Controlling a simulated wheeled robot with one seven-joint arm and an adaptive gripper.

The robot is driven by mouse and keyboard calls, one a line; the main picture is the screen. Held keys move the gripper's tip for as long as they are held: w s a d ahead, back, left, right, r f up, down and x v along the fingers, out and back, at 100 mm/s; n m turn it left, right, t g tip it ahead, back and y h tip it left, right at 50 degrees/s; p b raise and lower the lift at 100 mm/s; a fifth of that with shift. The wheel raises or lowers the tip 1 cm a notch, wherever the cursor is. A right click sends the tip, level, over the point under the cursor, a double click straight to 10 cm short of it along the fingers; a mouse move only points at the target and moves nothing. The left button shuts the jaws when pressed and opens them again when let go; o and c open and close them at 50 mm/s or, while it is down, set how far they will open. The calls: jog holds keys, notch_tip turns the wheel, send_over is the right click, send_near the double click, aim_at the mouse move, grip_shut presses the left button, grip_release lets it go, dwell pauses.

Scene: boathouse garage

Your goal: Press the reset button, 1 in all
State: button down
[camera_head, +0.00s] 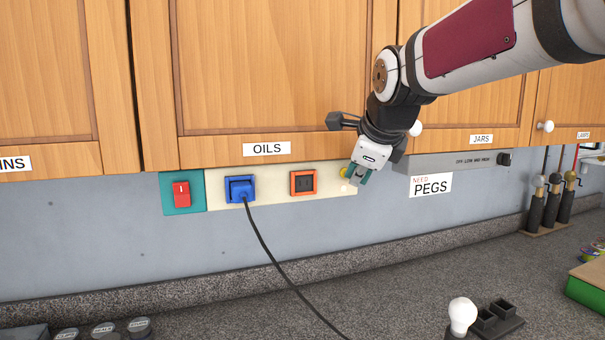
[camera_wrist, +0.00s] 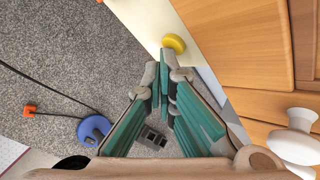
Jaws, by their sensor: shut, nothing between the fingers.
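A round yellow button (camera_head: 344,172) sits at the right end of the cream wall panel (camera_head: 270,186), partly hidden by my gripper in the head view. A red switch (camera_head: 181,194) on a teal plate and an orange-framed black switch (camera_head: 303,183) are farther left.
A blue socket (camera_head: 240,189) holds a plug whose black cord hangs to the counter. Wooden cabinets (camera_head: 270,70) overhang the panel. A PEGS sign (camera_head: 430,186) is right of my gripper. A white bulb (camera_head: 462,314) stands on the speckled counter (camera_head: 400,285).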

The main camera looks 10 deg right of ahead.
jog(key=shift+w, duration=0.15)
dwell(0.5)
jog(key=shift+s+d+p, duration=0.1)
jog(key=shift+s+p, duration=0.25)
jog(key=shift+s, duration=0.5)
jog(key=shift+s, duration=0.1)
jog(key=s+p, duration=0.1)
jog(key=s, duration=0.1)
jog(key=s+d+p, duration=0.1)
jog(key=s, duration=0.1)
jog(key=shift+s, duration=0.35)
